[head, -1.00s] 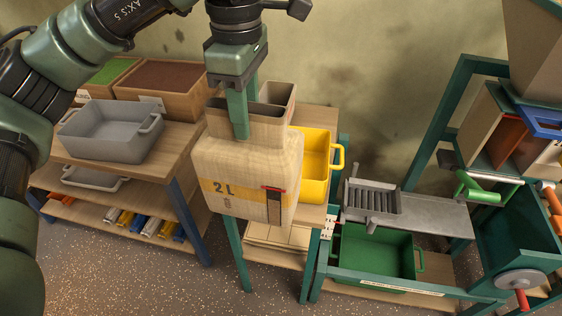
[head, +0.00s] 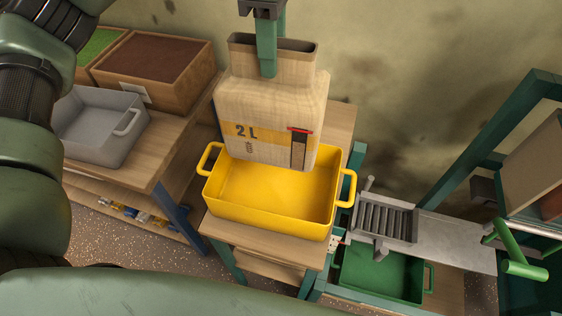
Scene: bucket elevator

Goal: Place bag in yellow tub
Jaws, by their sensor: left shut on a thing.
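The bag (head: 258,108) is a beige cloth sack with an open top, a yellow band and the mark "2 L". My left gripper (head: 267,62) is shut on the rim of its mouth and holds it upright. The yellow tub (head: 268,214) stands on a small wooden table, with a handle at each side. The bag hangs over the back part of the tub and hides its back rim. I cannot tell whether the bag's bottom touches the tub. My right gripper is not in view.
A grey tub (head: 98,128) and wooden boxes (head: 155,70) stand on the bench at left. A metal chute with a grate (head: 385,218) and a green tub (head: 378,272) are at right. A green frame (head: 490,150) rises at far right.

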